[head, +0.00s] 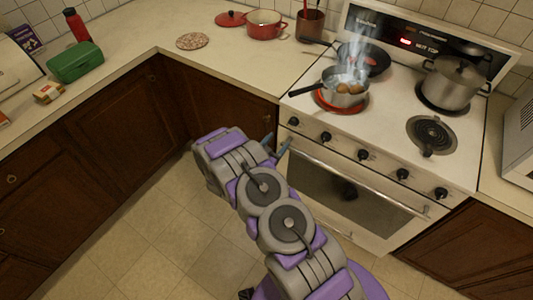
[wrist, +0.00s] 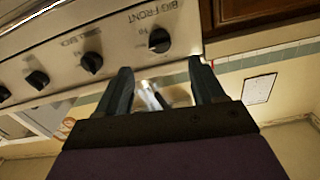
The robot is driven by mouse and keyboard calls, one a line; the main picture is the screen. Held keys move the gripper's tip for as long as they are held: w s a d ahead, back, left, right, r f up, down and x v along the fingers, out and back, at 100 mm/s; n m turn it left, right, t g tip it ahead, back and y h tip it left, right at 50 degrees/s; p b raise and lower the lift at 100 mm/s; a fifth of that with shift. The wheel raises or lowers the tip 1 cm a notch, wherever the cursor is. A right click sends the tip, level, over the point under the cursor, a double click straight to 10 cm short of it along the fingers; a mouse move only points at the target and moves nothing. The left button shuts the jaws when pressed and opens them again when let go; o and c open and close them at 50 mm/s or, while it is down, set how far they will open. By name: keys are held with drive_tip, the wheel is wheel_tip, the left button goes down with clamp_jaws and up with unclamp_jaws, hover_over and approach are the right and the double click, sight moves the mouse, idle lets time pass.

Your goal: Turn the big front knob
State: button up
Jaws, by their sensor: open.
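The big front knob (wrist: 158,40) is black with a pale glint, on the stove's light front panel. The wrist view is upside down and shows the label "BIG FRONT" beside it. In the head view it is the leftmost knob (head: 294,122). My gripper (wrist: 161,68) is open and empty, its two dark fingers apart, with the knob just beyond the fingertips and roughly between them. No contact shows. In the head view my gripper (head: 276,146) is just below and left of the knob, partly hidden by my arm.
Other black knobs (head: 326,137) line the panel to the right. The oven door handle (head: 345,172) runs below them. A steaming saucepan (head: 342,93) with brown, egg-like things stands on the glowing front left burner (head: 322,104). A large pot (head: 452,82) stands at the back right.

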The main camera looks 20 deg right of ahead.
drive_tip(key=p+v, duration=0.1)
drive_tip(key=v, duration=0.6)
drive_tip(key=shift+a, duration=0.1)
